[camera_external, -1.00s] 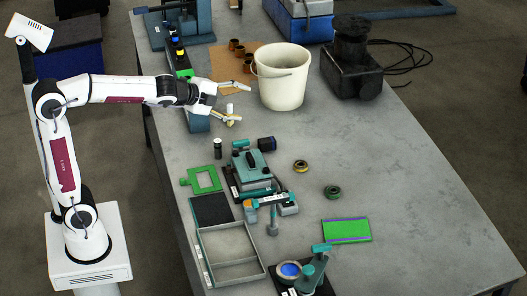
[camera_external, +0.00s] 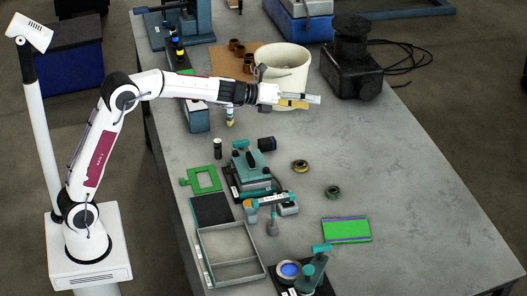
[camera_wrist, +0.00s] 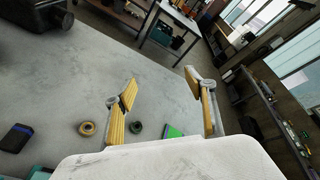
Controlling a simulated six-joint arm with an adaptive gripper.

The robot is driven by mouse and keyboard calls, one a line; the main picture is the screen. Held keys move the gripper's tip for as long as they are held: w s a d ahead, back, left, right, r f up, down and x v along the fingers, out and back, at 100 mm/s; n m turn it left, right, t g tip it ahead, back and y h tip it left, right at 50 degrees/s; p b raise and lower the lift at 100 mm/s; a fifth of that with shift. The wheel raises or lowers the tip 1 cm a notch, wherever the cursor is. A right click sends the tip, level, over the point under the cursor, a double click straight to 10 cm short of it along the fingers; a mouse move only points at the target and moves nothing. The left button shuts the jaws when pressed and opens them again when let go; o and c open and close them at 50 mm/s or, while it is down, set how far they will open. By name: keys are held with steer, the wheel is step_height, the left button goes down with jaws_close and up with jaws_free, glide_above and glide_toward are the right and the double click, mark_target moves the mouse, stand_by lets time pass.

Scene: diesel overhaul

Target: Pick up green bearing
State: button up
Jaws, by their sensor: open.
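The green bearing (camera_external: 332,192) is a small dark ring with a green tint. It lies flat on the grey table, right of the middle, and also shows in the wrist view (camera_wrist: 136,128) just right of the left finger. A similar yellow bearing (camera_external: 300,166) lies up and left of it; in the wrist view it (camera_wrist: 87,128) is left of the left finger. My gripper (camera_external: 300,101) is in the air in front of the white bucket, well apart from both bearings. Its two fingers (camera_wrist: 160,102) are spread and nothing is between them.
The white bucket (camera_external: 284,66) stands behind my gripper. A black machine part (camera_external: 350,70) is at the back right. A green plate (camera_external: 346,230) lies near the green bearing. Teal tools (camera_external: 250,165) and an open tray (camera_external: 228,247) lie to the left. The table's right side is clear.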

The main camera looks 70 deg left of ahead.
steer(key=w+f+m+h, duration=0.3)
steer(key=w+f+m, duration=0.1)
steer(key=f+m, duration=0.25)
steer(key=m+g+h, duration=0.5)
steer(key=m+g, duration=0.1)
steer(key=m, duration=0.4)
glide_toward(332, 190)
steer(key=shift+w+d+r, duration=0.2)
steer(key=shift+w+d, duration=0.2)
steer(key=shift+s+f+m, duration=0.2)
steer(key=shift+f+m, duration=0.05)
steer(key=shift+f, duration=0.2)
steer(key=shift+x, duration=1.15)
steer(key=shift+w, duration=0.1)
steer(key=shift+x, duration=2.55)
steer(key=shift+w+a, duration=0.1)
